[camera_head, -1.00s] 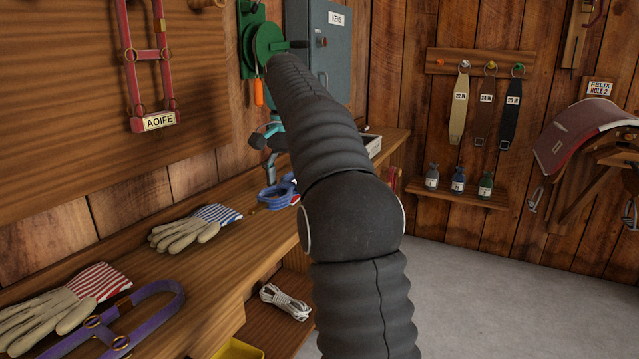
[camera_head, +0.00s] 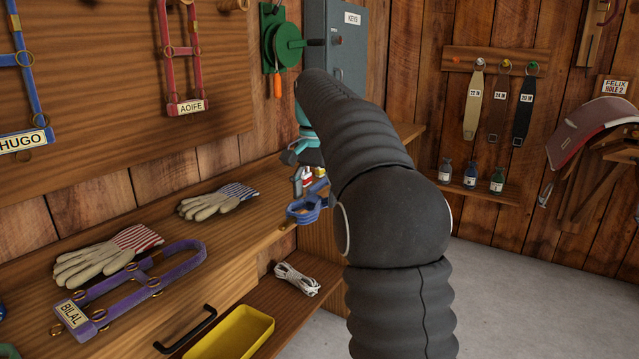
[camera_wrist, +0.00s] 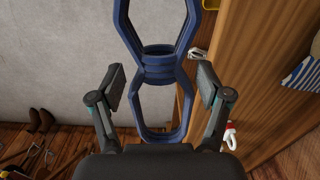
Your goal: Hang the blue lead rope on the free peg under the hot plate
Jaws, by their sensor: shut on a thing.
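The blue lead rope (camera_wrist: 160,67) is a figure-eight hank with a narrow middle. In the wrist view it lies between the fingers of my gripper (camera_wrist: 160,85), which is shut on it near that middle. In the head view the rope (camera_head: 308,208) hangs near the bench's front edge, left of my dark arm, below my teal wrist parts. My arm hides part of it. No hot plate and no free peg under one can be made out in these views.
A bench (camera_head: 150,225) runs along the left wall with pale gloves (camera_head: 105,258) and a purple halter (camera_head: 140,285). White rope (camera_head: 297,279) and a yellow tray (camera_head: 232,335) sit lower. A grey key cabinet (camera_head: 338,55) is behind my arm. Grey floor is clear at right.

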